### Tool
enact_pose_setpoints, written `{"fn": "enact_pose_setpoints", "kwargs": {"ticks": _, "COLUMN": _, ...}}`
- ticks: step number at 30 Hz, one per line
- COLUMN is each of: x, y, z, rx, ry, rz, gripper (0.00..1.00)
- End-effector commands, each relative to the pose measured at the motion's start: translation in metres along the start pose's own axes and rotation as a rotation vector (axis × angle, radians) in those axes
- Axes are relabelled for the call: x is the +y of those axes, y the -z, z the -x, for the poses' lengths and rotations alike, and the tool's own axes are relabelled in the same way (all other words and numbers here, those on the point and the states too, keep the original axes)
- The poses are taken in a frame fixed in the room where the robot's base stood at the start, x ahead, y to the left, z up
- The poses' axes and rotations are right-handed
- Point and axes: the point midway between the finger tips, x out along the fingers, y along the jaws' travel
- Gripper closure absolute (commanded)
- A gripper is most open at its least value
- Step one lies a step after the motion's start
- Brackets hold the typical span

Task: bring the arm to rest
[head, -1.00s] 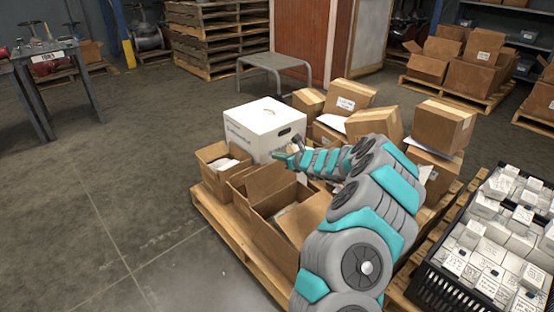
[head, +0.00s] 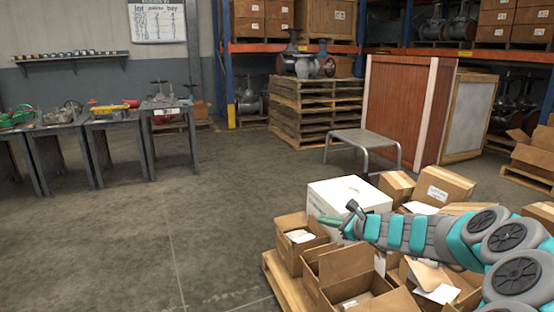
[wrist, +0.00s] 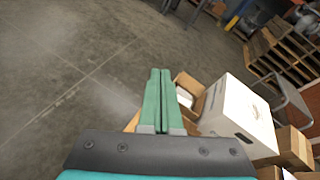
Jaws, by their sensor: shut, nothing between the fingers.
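My gripper (head: 334,220) is at the end of my teal and grey arm, which reaches in from the right in the head view. It is above the boxes on the pallet, in front of the white box (head: 345,192). In the wrist view my gripper (wrist: 160,72) shows two green fingers lying together, shut and empty. The bare floor (wrist: 60,80) lies beyond the fingertips. The white box (wrist: 236,120) is to their right, with an open brown carton (wrist: 187,88) partly behind the fingers.
A pallet (head: 285,285) bears several open and closed cartons under my arm. A grey metal stool (head: 362,138) stands behind. Work tables (head: 110,124) stand at the left, and stacked pallets (head: 312,108) at the back. The floor at left and centre is clear.

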Motion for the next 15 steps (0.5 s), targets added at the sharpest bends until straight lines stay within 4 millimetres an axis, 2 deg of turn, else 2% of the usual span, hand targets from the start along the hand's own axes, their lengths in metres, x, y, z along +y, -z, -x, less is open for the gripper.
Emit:
{"fn": "enact_pose_setpoints", "kwargs": {"ticks": 1, "x": 0.024, "y": -0.027, "z": 0.001, "rx": -0.018, "ry": -0.058, "rz": 0.094, "gripper": 1.00}}
{"fn": "enact_pose_setpoints", "kwargs": {"ticks": 3, "x": 0.061, "y": -0.059, "z": 0.006, "rx": -0.042, "ry": -0.145, "rz": 0.236, "gripper": 1.00}}
{"fn": "enact_pose_setpoints", "kwargs": {"ticks": 6, "x": 0.120, "y": -0.093, "z": 0.019, "rx": -0.068, "ry": -0.280, "rz": 0.446, "gripper": 1.00}}
{"fn": "enact_pose_setpoints", "kwargs": {"ticks": 9, "x": 0.178, "y": -0.113, "z": 0.040, "rx": -0.085, "ry": -0.416, "rz": 0.655, "gripper": 1.00}}
{"fn": "enact_pose_setpoints", "kwargs": {"ticks": 12, "x": 0.232, "y": -0.117, "z": 0.068, "rx": -0.089, "ry": -0.554, "rz": 0.853, "gripper": 1.00}}
{"fn": "enact_pose_setpoints", "kwargs": {"ticks": 15, "x": 0.278, "y": -0.110, "z": 0.101, "rx": -0.082, "ry": -0.693, "rz": 1.037, "gripper": 1.00}}
